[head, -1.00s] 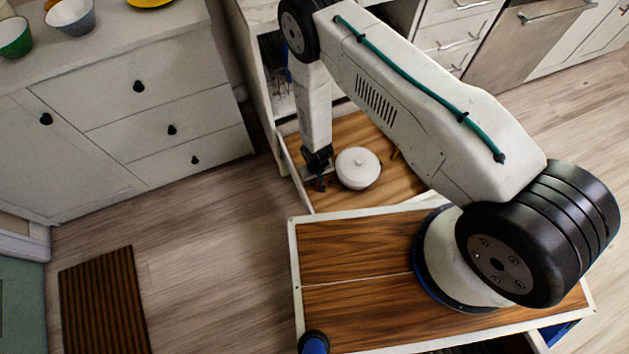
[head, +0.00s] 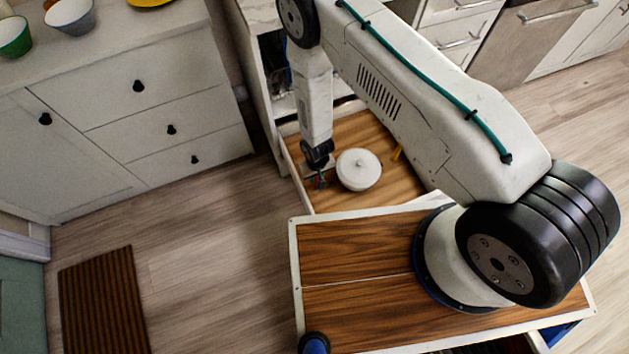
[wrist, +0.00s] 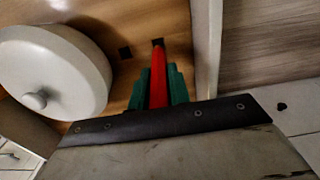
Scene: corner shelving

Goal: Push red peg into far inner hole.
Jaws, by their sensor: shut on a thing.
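The red peg (wrist: 158,78) stands out between the green fingers of my gripper (wrist: 157,90) in the wrist view. My gripper is shut on it. The peg's far end meets a dark square hole (wrist: 157,43) in the wooden drawer floor; how deep it sits, if at all, I cannot tell. Another dark square hole (wrist: 125,53) shows to its left and looks empty. In the head view my gripper (head: 318,180) points down into the open drawer (head: 385,135), and a bit of red shows at its fingers. The holes cannot be made out there.
A white lidded pot (head: 359,169) stands close to the right of my gripper; it also shows in the wrist view (wrist: 62,70). The drawer's pale side wall (wrist: 206,50) is close on the other side.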

